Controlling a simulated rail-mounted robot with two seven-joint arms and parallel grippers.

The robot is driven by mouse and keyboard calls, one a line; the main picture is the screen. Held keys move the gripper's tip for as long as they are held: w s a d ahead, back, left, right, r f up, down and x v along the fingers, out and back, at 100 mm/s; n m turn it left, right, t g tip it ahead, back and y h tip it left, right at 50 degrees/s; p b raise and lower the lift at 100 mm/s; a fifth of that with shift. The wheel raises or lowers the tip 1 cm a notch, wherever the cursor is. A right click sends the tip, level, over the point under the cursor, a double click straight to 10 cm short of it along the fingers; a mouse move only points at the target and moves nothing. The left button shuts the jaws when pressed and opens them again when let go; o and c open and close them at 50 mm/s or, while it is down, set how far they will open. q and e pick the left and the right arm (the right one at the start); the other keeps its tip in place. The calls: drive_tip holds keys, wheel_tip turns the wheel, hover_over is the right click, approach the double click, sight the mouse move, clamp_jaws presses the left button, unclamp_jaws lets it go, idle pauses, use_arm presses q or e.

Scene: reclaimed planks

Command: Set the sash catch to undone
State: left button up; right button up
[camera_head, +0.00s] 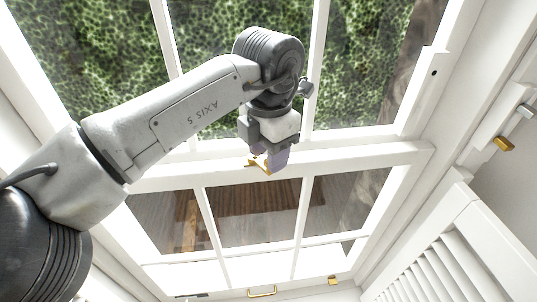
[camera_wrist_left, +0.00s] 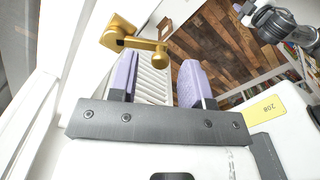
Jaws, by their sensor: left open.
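The brass sash catch (camera_head: 261,163) sits on the white meeting rail of the window in the head view, partly hidden by my left gripper. The left wrist view shows its square plate (camera_wrist_left: 119,31) and a lever arm that reaches right and ends in a round knob (camera_wrist_left: 160,57). My left gripper (camera_head: 268,164) is open at the catch, with two lilac fingers. My right gripper is not in view.
White glazing bars cross the window around the rail. A brass pull handle (camera_head: 262,292) and a small brass fitting (camera_head: 333,280) are on the lower sash. A white louvred shutter (camera_head: 462,262) stands at lower right, with another brass fitting (camera_head: 504,143) above it.

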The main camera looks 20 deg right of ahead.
use_arm(q)
drive_tip(key=shift+f, duration=0.75)
drive_tip(key=shift+c, duration=0.3)
clamp_jaws()
